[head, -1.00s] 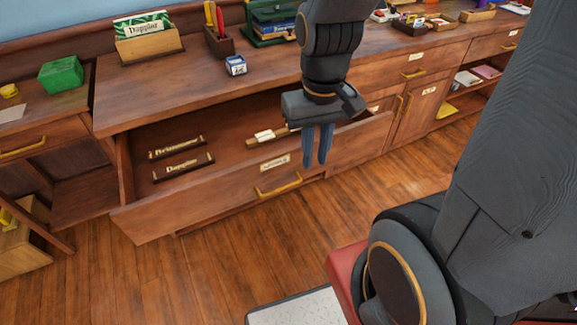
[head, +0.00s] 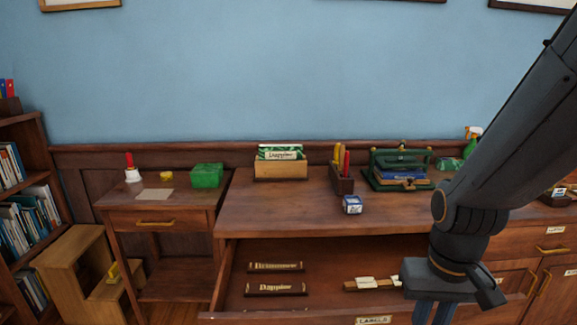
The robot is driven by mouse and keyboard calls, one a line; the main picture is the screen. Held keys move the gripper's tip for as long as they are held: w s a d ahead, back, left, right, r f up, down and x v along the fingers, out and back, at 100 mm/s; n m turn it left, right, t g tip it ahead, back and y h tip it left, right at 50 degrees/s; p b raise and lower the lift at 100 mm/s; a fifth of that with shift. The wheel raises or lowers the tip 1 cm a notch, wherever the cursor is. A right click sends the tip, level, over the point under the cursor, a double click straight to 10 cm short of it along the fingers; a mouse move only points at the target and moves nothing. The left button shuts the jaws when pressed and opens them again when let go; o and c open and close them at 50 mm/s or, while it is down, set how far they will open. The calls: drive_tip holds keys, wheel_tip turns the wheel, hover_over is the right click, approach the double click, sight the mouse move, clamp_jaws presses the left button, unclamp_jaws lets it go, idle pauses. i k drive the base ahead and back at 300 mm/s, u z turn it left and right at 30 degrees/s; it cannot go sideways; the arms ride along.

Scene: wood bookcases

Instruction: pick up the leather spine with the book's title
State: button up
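Two dark leather spines with pale lettering lie in the open drawer (head: 340,321). The rear spine (head: 275,267) seems to read "Brimmow", though the letters are blurred. The front spine (head: 276,289) reads roughly "Dappine". A green-and-white item (head: 281,152) with a similar "Dappine" title stands in a wooden box (head: 280,168) on the counter. My gripper (head: 434,313) is at the drawer's right part, well right of both spines. Its two blue fingers are apart with nothing seen between them; their tips are cut off by the bottom edge.
A wooden strip with pale labels (head: 373,284) lies in the drawer, just left of my gripper. A side table (head: 155,200) stands left of the drawer.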

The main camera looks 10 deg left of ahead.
sight(291, 287)
drive_tip(key=u, duration=0.4)
drive_tip(key=k, duration=0.55)
drive_tip(key=u, duration=1.2)
drive_tip(key=i, duration=0.95)
drive_tip(key=z, duration=0.7)
drive_tip(key=i, duration=0.5)
drive_tip(key=z, duration=0.6)
